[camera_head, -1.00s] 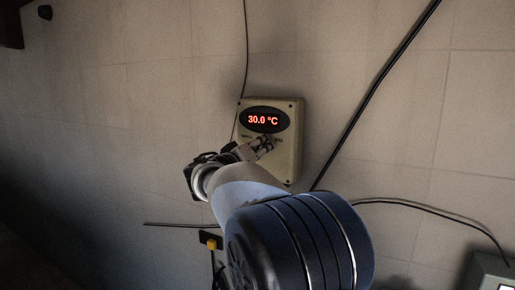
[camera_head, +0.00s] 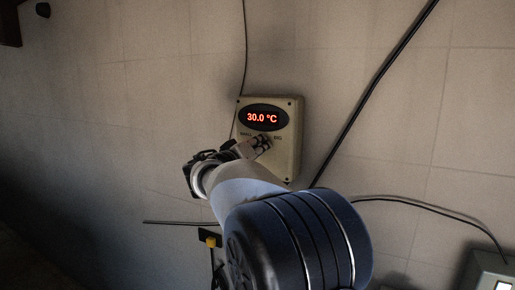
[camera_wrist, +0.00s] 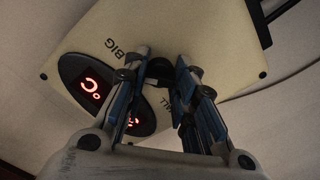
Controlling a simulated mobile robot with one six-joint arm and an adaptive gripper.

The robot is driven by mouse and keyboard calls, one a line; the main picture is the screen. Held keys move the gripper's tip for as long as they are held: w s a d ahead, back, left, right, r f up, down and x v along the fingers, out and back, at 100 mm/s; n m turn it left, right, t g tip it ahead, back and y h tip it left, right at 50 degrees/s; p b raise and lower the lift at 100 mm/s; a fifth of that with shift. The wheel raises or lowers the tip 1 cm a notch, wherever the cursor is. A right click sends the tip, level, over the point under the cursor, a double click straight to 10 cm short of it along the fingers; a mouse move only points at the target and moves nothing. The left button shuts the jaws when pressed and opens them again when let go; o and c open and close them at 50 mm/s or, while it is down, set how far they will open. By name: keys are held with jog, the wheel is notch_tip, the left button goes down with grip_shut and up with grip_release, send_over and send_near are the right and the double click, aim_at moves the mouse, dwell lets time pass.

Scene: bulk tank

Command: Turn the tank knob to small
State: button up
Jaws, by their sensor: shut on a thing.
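The tank control box (camera_head: 291,160) is a beige panel on the wall with a dark oval display (camera_head: 264,118) reading 30.0 °C in red. Below the display are a small label on the left (camera_head: 246,134) and a big label on the right (camera_head: 278,137). My gripper (camera_head: 263,142) is at the panel between these labels. In the wrist view the dark round knob (camera_wrist: 160,70) sits between the two fingertips, and my gripper is shut on it. The fingers cover part of the small label, and the knob's pointer cannot be made out.
A thick black cable (camera_head: 365,105) runs diagonally down the wall right of the box. A thin cable (camera_head: 245,50) drops from above to the box. A yellow plug (camera_head: 211,242) is low on the wall. Another box (camera_head: 490,270) is at lower right.

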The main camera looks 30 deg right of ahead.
jog(key=shift+n, duration=0.3)
jog(key=n+b, duration=0.1)
jog(key=n, duration=1.3)
jog(key=shift+r, duration=0.15)
jog(key=n+p, duration=0.2)
jog(key=n, duration=0.3)
jog(key=shift+n, duration=0.3)
jog(key=o, duration=1.1)
jog(key=shift+a, duration=0.15)
